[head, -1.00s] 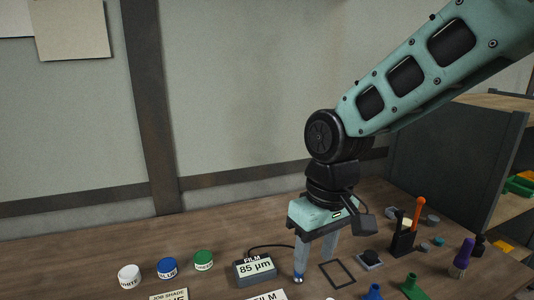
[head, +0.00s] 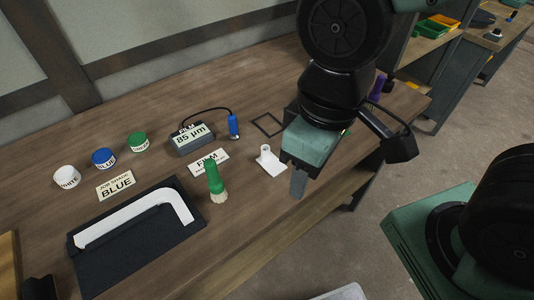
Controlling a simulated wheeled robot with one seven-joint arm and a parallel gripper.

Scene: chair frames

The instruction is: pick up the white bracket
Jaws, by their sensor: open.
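The white bracket (head: 176,203) is a long, thin white piece with a bent right end. It lies on a dark mat (head: 140,258) at the lower left of the table. My gripper (head: 298,186) points down over the front right part of the table, well to the right of the bracket. It is open and nothing shows in it. One grey finger is clearly visible; the other is hidden behind the gripper body.
A green-handled brush (head: 215,182) stands just right of the mat. A white-handled piece (head: 269,160) is between it and my gripper. The table's front edge is close.

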